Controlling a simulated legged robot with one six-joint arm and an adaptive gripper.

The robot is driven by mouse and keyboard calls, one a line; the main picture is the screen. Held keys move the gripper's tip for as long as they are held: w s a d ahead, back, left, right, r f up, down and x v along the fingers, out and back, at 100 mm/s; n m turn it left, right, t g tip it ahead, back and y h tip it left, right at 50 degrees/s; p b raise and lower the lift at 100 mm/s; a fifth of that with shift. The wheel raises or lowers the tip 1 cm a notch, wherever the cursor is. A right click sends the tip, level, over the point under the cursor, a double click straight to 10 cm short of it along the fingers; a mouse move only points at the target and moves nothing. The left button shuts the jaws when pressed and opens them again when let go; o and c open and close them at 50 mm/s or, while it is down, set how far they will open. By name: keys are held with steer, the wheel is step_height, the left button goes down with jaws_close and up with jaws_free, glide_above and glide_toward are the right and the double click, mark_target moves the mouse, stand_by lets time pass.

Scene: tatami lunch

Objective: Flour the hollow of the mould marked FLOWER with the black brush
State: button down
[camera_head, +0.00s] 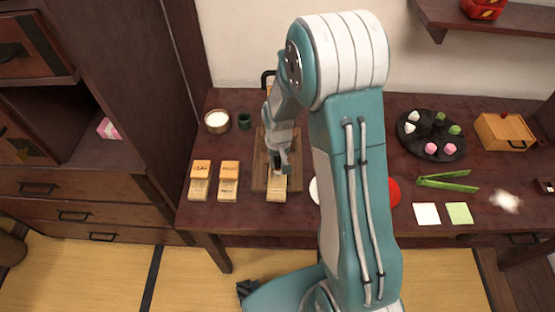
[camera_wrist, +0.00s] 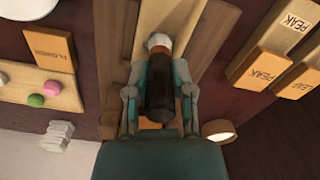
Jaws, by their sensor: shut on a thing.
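My gripper (camera_head: 281,160) is over the dark wooden board (camera_head: 260,172) at the left of the table. In the wrist view my gripper (camera_wrist: 160,95) is shut on the black brush (camera_wrist: 160,85). The brush's pale end (camera_wrist: 158,41) points away from the palm, above a light wooden strip (camera_wrist: 160,15). An orange-brown block marked FLOWER (camera_wrist: 50,47) lies to the left in the wrist view, apart from the brush. I see its label but cannot make out a hollow. My arm seems to hide it in the head view.
Blocks marked PEAK (camera_wrist: 265,67) and LEAF lie on the other side. A white-filled bowl (camera_head: 217,121) and a dark green cup (camera_head: 244,121) stand behind them. Green tongs (camera_head: 447,182) and a round black tray (camera_head: 431,154) lie right. My arm covers mid-table.

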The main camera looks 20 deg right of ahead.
steer(key=shift+s+d, duration=0.1)
steer(key=shift+d, duration=0.1)
steer(key=shift+a, duration=0.4)
steer(key=shift+w+d, duration=0.25)
stand_by(0.3)
steer(key=shift+s+a+r, duration=0.1)
steer(key=shift+s, duration=0.25)
steer(key=shift+w+d, duration=0.1)
steer(key=shift+d, duration=0.15)
steer(key=shift+w+a, duration=0.15)
steer(key=shift+a, duration=0.25)
steer(key=shift+w+d, duration=0.1)
steer(key=shift+d, duration=0.15)
stand_by(0.3)
steer(key=shift+s+a, duration=0.1)
steer(key=shift+s, duration=0.3)
steer(key=shift+w, duration=0.2)
